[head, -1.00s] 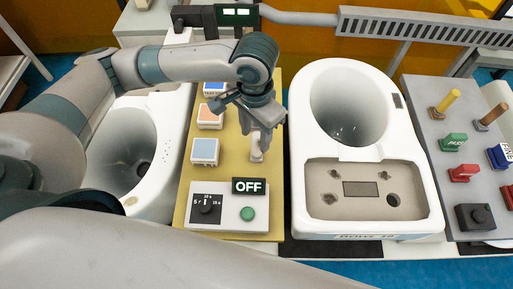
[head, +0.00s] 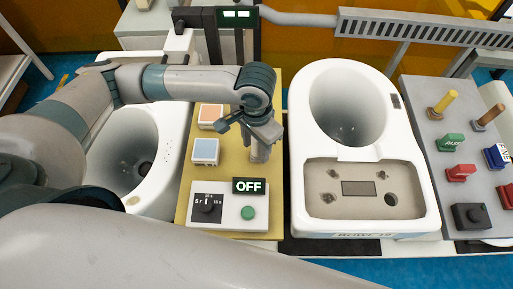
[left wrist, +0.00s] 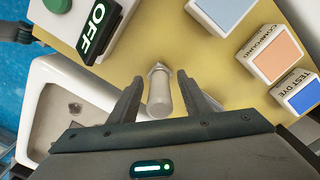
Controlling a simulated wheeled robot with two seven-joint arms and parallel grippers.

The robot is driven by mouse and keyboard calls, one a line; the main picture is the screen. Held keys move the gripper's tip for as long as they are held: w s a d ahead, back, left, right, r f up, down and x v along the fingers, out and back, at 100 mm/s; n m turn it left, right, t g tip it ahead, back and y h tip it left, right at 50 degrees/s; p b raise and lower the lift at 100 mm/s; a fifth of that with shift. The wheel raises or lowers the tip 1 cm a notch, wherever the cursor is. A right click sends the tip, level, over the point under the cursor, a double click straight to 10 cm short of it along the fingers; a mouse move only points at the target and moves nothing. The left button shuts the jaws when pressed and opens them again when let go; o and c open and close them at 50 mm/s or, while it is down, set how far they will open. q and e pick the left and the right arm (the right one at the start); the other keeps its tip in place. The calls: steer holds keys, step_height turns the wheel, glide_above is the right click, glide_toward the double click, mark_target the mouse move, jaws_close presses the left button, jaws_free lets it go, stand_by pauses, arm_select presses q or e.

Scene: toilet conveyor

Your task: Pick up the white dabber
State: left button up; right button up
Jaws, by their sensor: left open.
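The white dabber (left wrist: 159,92) is a pale cylinder with a narrower nut-like end. In the left wrist view it lies between the two fingers of my left gripper (left wrist: 157,85). The fingers are open, with a visible gap on each side of the dabber. In the head view my left gripper (head: 261,150) points down over the yellow board (head: 228,165), just behind the OFF display (head: 248,186). There the fingers mostly hide the dabber. My right gripper is not in view.
A control box with a dial (head: 207,205) and green button (head: 248,213) stands in front. A blue-topped block (head: 205,151) and an orange-topped block (head: 210,115) are to the left. White toilet bowls (head: 302,190) (head: 165,190) flank the board. A grey panel with stamps (head: 440,180) is at right.

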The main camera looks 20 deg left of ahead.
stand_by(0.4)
arm_select(q)
jaws_close()
steer(key=shift+r, duration=0.75)
step_height(320, 180, up, 3)
steer(key=shift+w+f+b, duration=0.1)
steer(key=shift+f+b, duration=0.1)
steer(key=shift+b, duration=0.4)
steer(key=w+d+r+b, duration=0.2)
steer(key=d+r, duration=0.5)
steer(key=d, duration=0.4)
steer(key=shift+w+d, duration=0.2)
steer(key=shift+w, duration=0.25)
